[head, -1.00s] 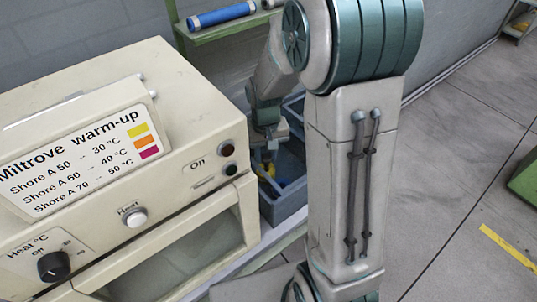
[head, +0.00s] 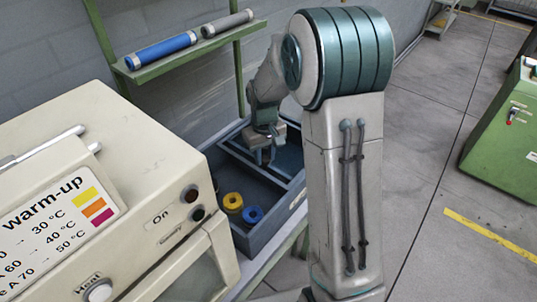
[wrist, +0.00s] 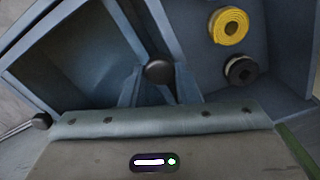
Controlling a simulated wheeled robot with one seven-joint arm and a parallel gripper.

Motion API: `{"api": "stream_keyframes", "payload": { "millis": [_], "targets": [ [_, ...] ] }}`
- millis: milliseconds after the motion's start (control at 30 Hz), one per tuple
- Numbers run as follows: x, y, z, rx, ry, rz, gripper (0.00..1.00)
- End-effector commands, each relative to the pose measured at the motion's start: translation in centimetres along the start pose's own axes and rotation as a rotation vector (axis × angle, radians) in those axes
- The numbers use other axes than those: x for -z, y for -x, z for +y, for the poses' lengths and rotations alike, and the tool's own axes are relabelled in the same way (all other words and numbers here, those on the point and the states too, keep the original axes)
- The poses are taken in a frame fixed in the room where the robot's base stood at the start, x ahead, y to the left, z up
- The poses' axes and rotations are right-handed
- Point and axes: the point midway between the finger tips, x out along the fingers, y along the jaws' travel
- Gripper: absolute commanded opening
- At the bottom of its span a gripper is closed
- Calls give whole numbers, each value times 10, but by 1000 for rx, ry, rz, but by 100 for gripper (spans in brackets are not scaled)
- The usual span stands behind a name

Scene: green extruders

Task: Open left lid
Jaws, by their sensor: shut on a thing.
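A blue-grey crate (head: 240,238) with compartments stands beyond the cream machine. My gripper (head: 262,158) is low over its far part, pointing down. In the wrist view my gripper's fingers (wrist: 160,92) are shut on a dark round knob (wrist: 159,71) beside a divider (wrist: 138,30). A blue-grey panel or compartment (wrist: 75,60) lies left of the divider; I cannot tell whether it is a lid, or how far it is raised. Another dark knob (wrist: 41,121) shows at the lower left. The gripper body hides the near part of the crate.
The cream machine (head: 140,160) stands close at left. A green shelf (head: 190,55) holds a blue and a grey tube. A green machine (head: 505,145) stands right; floor between is clear.

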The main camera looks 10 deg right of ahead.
Motion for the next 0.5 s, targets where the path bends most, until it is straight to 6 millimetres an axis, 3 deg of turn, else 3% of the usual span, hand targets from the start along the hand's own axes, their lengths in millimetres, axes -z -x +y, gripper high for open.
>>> {"api": "stream_keyframes", "payload": {
  "millis": [67,100,167,500],
  "targets": [
    [-1,0,1,0,-1,-2,0],
    [-1,0,2,0,-2,-2,31],
    [-1,0,2,0,-3,-2,48],
    [0,2,2,0,-4,1,50]
  ]
}}
